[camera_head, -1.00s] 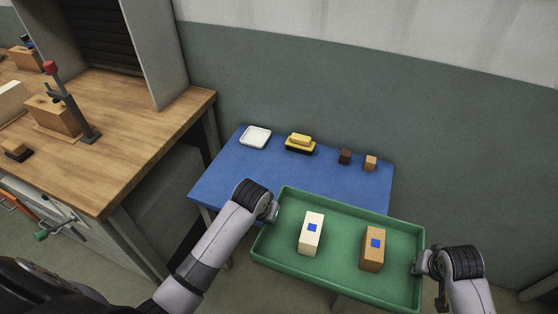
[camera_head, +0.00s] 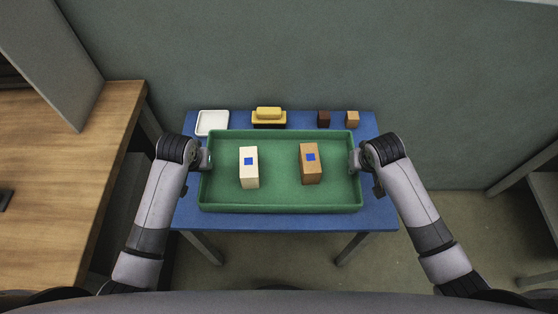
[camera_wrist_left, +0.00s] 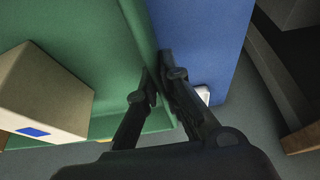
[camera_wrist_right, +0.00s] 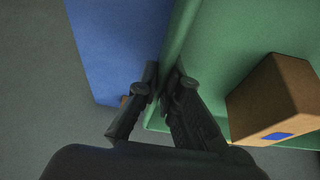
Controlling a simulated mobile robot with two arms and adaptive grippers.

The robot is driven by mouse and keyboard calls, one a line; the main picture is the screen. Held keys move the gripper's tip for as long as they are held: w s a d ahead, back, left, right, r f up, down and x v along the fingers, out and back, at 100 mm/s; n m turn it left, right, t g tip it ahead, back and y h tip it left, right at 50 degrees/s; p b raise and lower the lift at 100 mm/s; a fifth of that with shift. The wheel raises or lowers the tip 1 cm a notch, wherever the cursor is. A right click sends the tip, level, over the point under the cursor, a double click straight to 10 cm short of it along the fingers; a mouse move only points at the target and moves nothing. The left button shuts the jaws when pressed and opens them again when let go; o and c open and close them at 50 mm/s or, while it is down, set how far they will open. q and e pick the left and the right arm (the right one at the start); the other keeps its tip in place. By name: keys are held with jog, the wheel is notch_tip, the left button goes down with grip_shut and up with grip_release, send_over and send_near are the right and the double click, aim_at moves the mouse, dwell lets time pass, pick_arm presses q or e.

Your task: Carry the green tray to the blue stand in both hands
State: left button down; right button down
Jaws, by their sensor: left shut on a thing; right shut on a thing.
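The green tray (camera_head: 280,196) is over the blue stand (camera_head: 385,212) in the head view. Whether it touches the stand's top or hangs above it I cannot tell. A cream block (camera_head: 249,172) and a brown block (camera_head: 310,170), each with a blue square, stand upright in the tray. My left gripper (camera_head: 205,160) is shut on the tray's left wall, and the left wrist view shows its fingers (camera_wrist_left: 157,80) on either side of the wall. My right gripper (camera_head: 355,161) is shut on the right wall, with its fingers (camera_wrist_right: 163,80) also astride it.
Along the stand's back edge are a white dish (camera_head: 212,123), a yellow-and-black brush-like object (camera_head: 269,117), a dark cube (camera_head: 324,119) and a tan cube (camera_head: 352,118). A wooden workbench (camera_head: 60,190) is at left.

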aim_at(208, 172)
pick_arm(q)
jog(key=shift+s+r, duration=0.1)
jog(key=shift+r, duration=0.1)
pick_arm(e)
jog(key=shift+s+d+r, duration=0.1)
jog(key=shift+d, duration=0.05)
pick_arm(q)
jog(key=shift+f, duration=0.15)
